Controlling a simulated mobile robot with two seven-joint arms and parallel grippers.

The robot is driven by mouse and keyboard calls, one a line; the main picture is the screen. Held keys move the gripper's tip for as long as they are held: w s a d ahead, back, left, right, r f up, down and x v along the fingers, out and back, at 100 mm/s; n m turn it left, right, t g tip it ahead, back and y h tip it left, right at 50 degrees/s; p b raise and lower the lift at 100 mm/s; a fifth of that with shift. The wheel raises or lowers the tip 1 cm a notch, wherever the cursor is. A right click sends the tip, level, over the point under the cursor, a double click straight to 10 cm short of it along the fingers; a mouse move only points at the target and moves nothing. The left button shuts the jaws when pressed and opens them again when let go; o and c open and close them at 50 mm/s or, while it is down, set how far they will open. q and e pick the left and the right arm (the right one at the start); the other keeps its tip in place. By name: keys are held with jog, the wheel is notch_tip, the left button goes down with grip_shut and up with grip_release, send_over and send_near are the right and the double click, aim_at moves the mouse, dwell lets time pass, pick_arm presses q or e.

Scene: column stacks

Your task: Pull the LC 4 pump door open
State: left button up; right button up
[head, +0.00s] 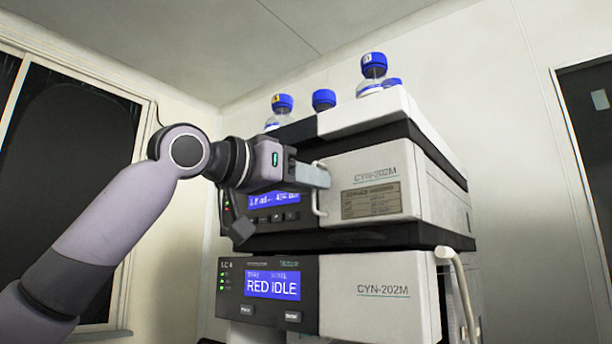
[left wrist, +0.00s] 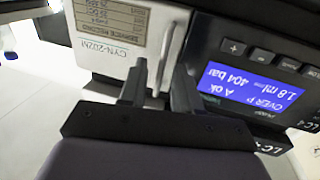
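The upper unit's white door (head: 372,160), marked CYN-202M, looks closed in the head view, with a pale upright handle (head: 317,203) at its left edge. My left gripper (head: 312,175) is at this handle. In the left wrist view, upside down, the fingers (left wrist: 158,92) stand apart, with the handle (left wrist: 170,52) between them; contact cannot be told. The blue display (left wrist: 257,95) there reads 404 bar, with an LC 4 mark near it. In the head view, the lower unit (head: 374,298) is also marked LC 4 and shows RED IDLE. My right gripper is out of view.
Blue-capped bottles (head: 373,70) stand on top of the stack. A pale bent bar (head: 460,285) sticks out at the lower unit's right side. A dark window (head: 70,150) is at the left. The space right of the stack looks clear to the wall.

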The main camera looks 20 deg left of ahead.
pick_arm(q)
grip_shut()
dwell(1.4)
